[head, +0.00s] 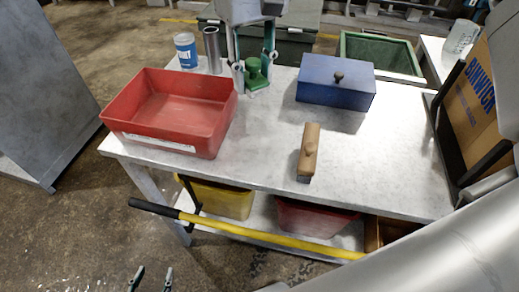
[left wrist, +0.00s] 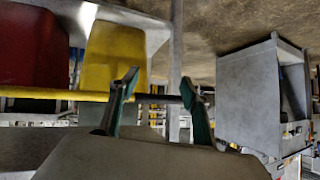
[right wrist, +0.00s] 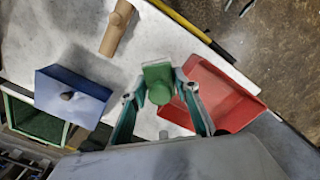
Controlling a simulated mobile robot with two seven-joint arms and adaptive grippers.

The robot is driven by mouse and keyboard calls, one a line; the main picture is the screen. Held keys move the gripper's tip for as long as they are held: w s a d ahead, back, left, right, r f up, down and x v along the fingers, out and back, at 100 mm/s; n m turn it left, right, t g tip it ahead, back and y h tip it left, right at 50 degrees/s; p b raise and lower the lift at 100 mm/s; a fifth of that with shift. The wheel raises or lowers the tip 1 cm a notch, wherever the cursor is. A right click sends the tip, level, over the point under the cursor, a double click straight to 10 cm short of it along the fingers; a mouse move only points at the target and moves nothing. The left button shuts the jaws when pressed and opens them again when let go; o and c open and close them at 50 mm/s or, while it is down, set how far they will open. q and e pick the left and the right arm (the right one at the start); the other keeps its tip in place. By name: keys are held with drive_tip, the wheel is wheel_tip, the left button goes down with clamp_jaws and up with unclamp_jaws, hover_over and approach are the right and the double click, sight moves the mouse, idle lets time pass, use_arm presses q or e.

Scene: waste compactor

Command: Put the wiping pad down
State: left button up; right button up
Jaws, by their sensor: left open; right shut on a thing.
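The wiping pad seems to be the green block with a round green knob (head: 257,82) near the back of the white table. My right gripper (head: 254,68) points down over it, shut on the knob. In the right wrist view the green pad (right wrist: 157,71) sits between the fingertips. Its underside is at or very close to the tabletop; I cannot tell whether it touches. My left gripper (head: 152,275) is open and empty, low in front of the table. The left wrist view shows its spread fingers (left wrist: 160,79).
On the table (head: 255,140) are a red bin (head: 205,135) left, a blue lidded box (head: 318,92) right, a wooden brush (head: 309,142) in front, and a grey cylinder (head: 212,50) with a blue-white can (head: 185,52) behind. A yellow bar (head: 270,236) crosses the front. The table's middle is clear.

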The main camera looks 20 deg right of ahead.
drive_tip(key=b, duration=0.2)
hover_over(255, 152)
wheel_tip(255, 152, down, 15)
drive_tip(key=shift+r, duration=0.1)
drive_tip(key=shift+f, duration=0.4)
wheel_tip(255, 152, down, 4)
drive_tip(key=shift+f, duration=0.1)
drive_tip(key=shift+b, duration=0.3)
drive_tip(key=o, duration=0.8)
drive_tip(key=shift+f, duration=0.1)
drive_tip(key=o, duration=0.4)
